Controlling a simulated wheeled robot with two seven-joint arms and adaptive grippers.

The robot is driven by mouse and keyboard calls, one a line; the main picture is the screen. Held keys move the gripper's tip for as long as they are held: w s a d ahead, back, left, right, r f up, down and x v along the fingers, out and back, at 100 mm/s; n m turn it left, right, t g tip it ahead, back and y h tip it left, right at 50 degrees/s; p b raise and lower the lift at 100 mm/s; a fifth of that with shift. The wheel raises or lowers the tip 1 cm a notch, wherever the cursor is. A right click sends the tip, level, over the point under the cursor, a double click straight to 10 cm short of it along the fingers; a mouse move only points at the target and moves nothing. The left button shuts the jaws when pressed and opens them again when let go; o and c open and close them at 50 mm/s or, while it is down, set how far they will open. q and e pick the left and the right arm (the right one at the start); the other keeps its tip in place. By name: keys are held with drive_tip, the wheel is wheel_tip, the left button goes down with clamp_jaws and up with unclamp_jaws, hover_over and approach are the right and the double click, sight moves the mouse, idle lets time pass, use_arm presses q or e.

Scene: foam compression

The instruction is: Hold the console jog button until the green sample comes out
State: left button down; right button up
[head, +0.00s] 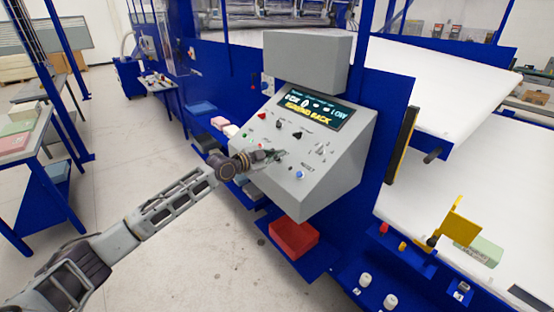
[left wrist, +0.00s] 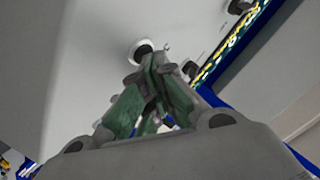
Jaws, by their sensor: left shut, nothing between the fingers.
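The grey console (head: 315,170) has a sloped face with several buttons and a lit screen (head: 312,108) whose yellow line seems to read "RUNNING BACK". My left gripper (head: 277,155) is shut and empty, with its tips at the lower middle of the console face. In the left wrist view the shut fingertips (left wrist: 160,62) are close to a round button (left wrist: 141,51) with a pale rim; I cannot tell whether they touch it. A pale green block (head: 484,251), apparently the sample, lies on the white bed at the right, partly behind a yellow bracket (head: 457,222). My right gripper is out of view.
A blue button (head: 299,174) and a red one (head: 262,116) are also on the console. A red bin (head: 293,238) sits below it. Blue shelves with small blocks stand behind my left arm. The floor at the left is open.

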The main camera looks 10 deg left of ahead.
use_arm(q)
drive_tip(key=shift+a+r, duration=0.1)
drive_tip(key=shift+s+a+r+p, duration=0.2)
drive_tip(key=shift+s+r+p, duration=0.15)
drive_tip(key=shift+r, duration=0.3)
idle(0.3)
drive_tip(key=shift+s+a+r+p, duration=0.25)
drive_tip(key=shift+s+r+p, duration=0.15)
drive_tip(key=shift+r, duration=0.3)
drive_tip(key=shift+s+a+r+p, duration=0.3)
drive_tip(key=shift+r+p, duration=0.15)
drive_tip(key=shift+r, duration=0.3)
drive_tip(key=shift+s+a+r+p, duration=0.3)
drive_tip(key=shift+r+p, duration=0.15)
drive_tip(key=shift+r, duration=0.25)
